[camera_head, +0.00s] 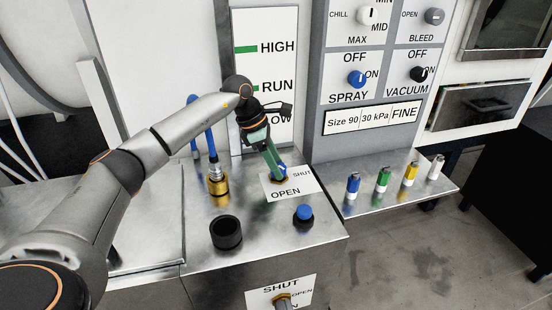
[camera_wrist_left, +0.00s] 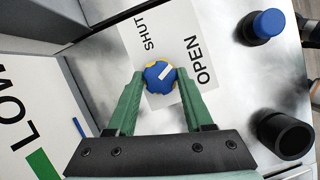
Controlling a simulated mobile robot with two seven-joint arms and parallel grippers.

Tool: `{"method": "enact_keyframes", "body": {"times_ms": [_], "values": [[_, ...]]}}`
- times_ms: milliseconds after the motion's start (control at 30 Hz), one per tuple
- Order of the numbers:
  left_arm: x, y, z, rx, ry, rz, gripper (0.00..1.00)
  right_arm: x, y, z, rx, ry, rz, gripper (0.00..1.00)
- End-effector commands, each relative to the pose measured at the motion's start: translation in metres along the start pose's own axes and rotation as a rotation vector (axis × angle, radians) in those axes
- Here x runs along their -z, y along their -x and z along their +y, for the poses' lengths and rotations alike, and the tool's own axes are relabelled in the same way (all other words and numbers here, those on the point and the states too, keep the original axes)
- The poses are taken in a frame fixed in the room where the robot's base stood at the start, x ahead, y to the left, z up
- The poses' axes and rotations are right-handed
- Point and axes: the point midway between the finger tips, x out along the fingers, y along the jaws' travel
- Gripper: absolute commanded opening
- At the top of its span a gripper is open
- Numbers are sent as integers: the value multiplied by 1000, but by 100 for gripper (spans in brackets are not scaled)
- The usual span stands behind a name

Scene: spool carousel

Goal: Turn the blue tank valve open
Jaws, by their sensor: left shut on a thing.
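The blue tank valve (camera_wrist_left: 160,77) is a round blue knob with yellow around its edge and a white pointer mark. In the left wrist view the mark points up and right, nearer the word OPEN than SHUT. The knob sits on a white SHUT/OPEN label plate (camera_head: 296,184) on the steel top. My left gripper (camera_head: 278,171) comes down onto the knob from above. In the left wrist view its green fingers (camera_wrist_left: 160,82) are shut on the knob, one on each side. In the head view the fingers hide much of the knob. My right gripper is out of view.
A brass fitting with a blue hose (camera_head: 217,180) stands left of the valve. A black cup (camera_head: 226,232) and a blue-capped button (camera_head: 303,213) are in front. Several coloured bottles (camera_head: 382,180) line the right shelf. A knob panel (camera_head: 375,70) rises behind.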

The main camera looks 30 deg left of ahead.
Motion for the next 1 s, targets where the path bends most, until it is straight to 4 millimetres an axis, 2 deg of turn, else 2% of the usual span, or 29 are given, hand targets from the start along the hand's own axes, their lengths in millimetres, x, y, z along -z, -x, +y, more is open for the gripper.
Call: {"method": "enact_keyframes", "body": {"times_ms": [200,500,1000], "values": [[-2,2,2,72,-179,-3,0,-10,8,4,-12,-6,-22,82],[-2,1,3,150,-370,-2,0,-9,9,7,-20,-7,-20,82],[-2,0,3,194,-480,-1,0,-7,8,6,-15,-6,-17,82]]}}
